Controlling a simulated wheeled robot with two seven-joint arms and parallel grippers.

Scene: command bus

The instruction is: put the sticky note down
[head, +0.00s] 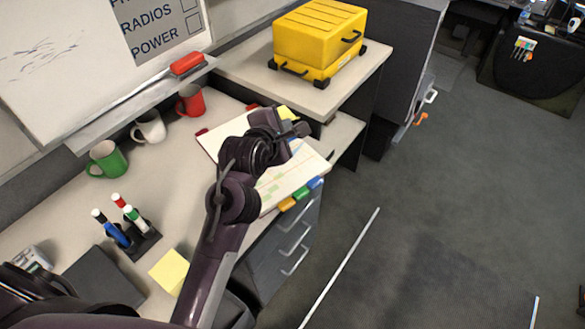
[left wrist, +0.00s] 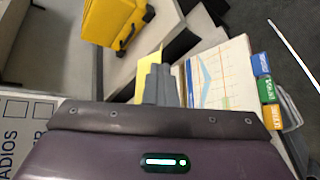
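A yellow sticky note (head: 288,113) shows just behind the fingers of my left gripper (head: 297,129), above the far part of an open binder (head: 285,185). In the left wrist view the sticky note (left wrist: 146,76) stands at the left side of the close-set grey fingers (left wrist: 160,84), and the gripper looks shut on it. The binder page lies under and to the right of the fingers there. I cannot tell whether the note touches the page. A yellow sticky pad (head: 170,271) lies on the desk near the front. My right gripper is not in view.
Green (head: 107,160), white (head: 149,127) and red (head: 191,101) mugs stand along the desk's back. A marker holder (head: 136,243) stands front left. A yellow case (head: 318,42) sits on the raised surface behind the binder. Colored tabs (head: 302,195) edge the binder.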

